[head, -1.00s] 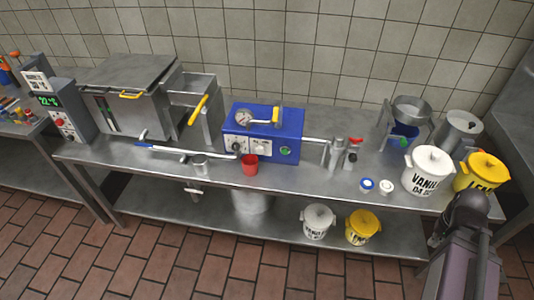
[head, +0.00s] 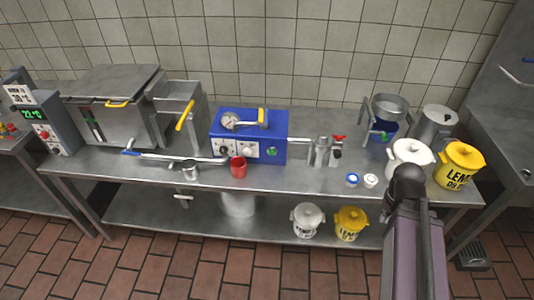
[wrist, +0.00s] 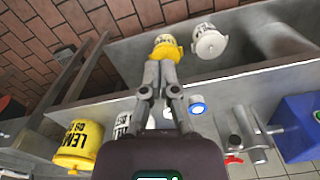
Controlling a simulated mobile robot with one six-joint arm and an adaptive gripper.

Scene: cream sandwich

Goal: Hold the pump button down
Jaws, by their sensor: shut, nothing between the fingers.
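The blue pump box (head: 248,140) stands on the steel counter with a round gauge and a yellow-ended lever on top. Its green button (head: 272,151) is on the front face, at the right end. Part of the pump box (wrist: 297,128) shows at the right edge of the wrist view. My gripper (wrist: 163,62) is shut and empty, above the counter's front edge. It is well apart from the pump. In the head view, my arm is at the lower right and the fingers are not visible.
Near my arm stand a white tub (head: 408,153) and a yellow tub (head: 460,163). Two small round lids (head: 352,180), a red-handled valve (head: 337,149) and a red cup (head: 238,168) are on the counter. More tubs (head: 308,218) sit on the lower shelf.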

